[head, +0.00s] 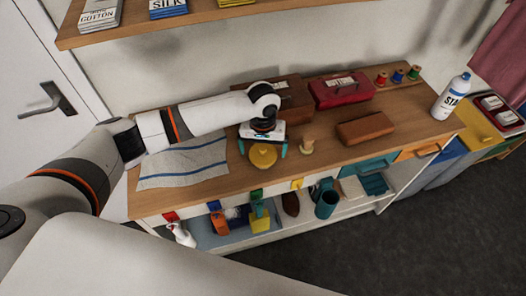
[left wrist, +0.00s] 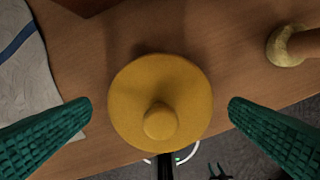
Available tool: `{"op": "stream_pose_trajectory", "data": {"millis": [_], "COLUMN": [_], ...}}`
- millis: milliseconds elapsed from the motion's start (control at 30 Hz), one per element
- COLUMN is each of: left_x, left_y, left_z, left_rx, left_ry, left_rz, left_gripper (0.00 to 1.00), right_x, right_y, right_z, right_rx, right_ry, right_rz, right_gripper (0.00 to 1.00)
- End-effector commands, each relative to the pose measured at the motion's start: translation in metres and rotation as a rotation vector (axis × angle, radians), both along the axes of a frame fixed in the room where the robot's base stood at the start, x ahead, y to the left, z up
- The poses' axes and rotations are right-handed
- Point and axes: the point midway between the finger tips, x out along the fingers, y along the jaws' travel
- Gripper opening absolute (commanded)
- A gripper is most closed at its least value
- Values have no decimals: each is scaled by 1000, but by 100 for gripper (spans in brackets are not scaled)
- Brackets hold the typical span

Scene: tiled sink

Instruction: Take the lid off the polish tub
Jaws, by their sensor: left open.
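The polish tub shows as a round yellow lid with a small knob on top; the lid (head: 262,156) sits near the front edge of the wooden worktop. In the left wrist view the lid (left wrist: 160,103) is seen from above, with its knob (left wrist: 160,121) a little below its middle. The tub's body is hidden beneath the lid. My left gripper (head: 263,147) is open over the lid. Its green fingers stand apart on either side of the lid in the left wrist view (left wrist: 160,117), with gaps between them and the lid. My right gripper is out of view.
A striped cloth (head: 183,162) lies left of the tub. A wooden-handled tool (head: 307,146) stands close on the right, with a brown block (head: 365,129) beyond. A red box (head: 341,90) and a brown box (head: 298,99) stand behind.

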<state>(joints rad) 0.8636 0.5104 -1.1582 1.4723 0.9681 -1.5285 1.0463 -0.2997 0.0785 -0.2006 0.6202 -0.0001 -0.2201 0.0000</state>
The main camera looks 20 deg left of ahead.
Motion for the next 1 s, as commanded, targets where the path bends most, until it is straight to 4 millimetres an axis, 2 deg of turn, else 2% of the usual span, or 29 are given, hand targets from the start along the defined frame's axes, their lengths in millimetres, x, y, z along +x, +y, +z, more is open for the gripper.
{"op": "stream_pose_trajectory", "data": {"millis": [67, 100, 367, 767, 867, 1000], "left_x": [0, 0, 0, 0, 1, 1], "left_y": [0, 0, 0, 0, 0, 0], "left_z": [0, 0, 0, 6, 20, 48], "left_rx": [0, 0, 0, 0, -1, -1], "left_ry": [0, 0, 0, -1, -3, -3], "left_rz": [0, 0, 0, 0, -1, -1], "left_gripper": [100, 97, 54, 53, 53, 53], "right_x": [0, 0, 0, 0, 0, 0], "right_y": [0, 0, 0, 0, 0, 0], "right_z": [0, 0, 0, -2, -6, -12], "right_rx": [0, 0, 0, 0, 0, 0], "right_ry": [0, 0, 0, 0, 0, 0], "right_rz": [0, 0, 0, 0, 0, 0], "right_gripper": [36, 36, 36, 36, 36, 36]}}
